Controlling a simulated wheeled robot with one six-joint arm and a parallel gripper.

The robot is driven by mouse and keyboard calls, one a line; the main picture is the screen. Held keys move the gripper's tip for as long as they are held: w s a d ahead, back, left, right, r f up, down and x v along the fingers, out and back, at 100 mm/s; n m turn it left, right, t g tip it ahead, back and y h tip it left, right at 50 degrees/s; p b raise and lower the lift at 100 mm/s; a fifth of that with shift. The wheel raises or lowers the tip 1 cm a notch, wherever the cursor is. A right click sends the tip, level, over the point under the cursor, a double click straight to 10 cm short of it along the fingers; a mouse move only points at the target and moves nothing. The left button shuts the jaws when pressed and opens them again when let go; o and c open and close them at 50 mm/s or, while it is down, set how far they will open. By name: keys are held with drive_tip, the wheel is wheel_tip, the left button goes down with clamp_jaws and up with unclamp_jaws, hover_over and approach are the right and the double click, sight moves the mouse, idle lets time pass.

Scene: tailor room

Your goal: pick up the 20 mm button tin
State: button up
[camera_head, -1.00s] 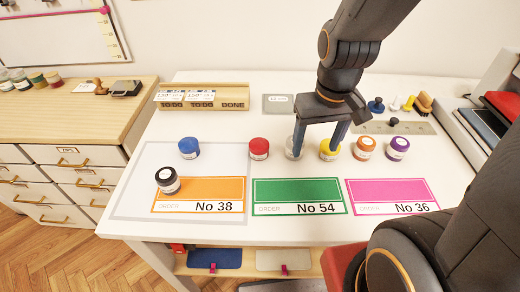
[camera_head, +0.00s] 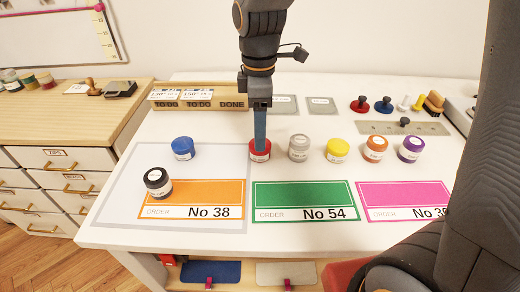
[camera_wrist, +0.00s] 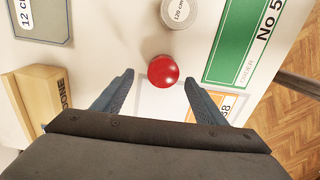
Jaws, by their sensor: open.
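Several small round tins stand in a row on the white table; I cannot read which one is marked 20 mm. The red tin (camera_head: 260,150) is partly hidden by my gripper (camera_head: 260,148), whose fingers show edge-on. In the wrist view my gripper (camera_wrist: 160,78) is open, with the red tin (camera_wrist: 163,70) between and just beyond the fingertips. I cannot tell whether a finger touches it. Other tins are blue (camera_head: 183,148), black (camera_head: 158,182), grey (camera_head: 299,148), yellow (camera_head: 339,151), orange (camera_head: 374,149) and purple (camera_head: 411,149).
The grey tin stands close to the right of the red one. Orange (camera_head: 150,212), green (camera_head: 262,214) and pink (camera_head: 366,215) order cards lie in front. A wooden TO-DO/DONE rack (camera_head: 220,105) stands behind. Stamps (camera_head: 383,104) and a ruler plate (camera_head: 430,128) lie at back right.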

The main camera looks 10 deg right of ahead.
sight(257, 157)
drive_tip(key=f, duration=0.3)
drive_tip(key=f+p, duration=0.1)
drive_tip(key=f, duration=0.1)
drive_tip(key=shift+s, duration=0.35)
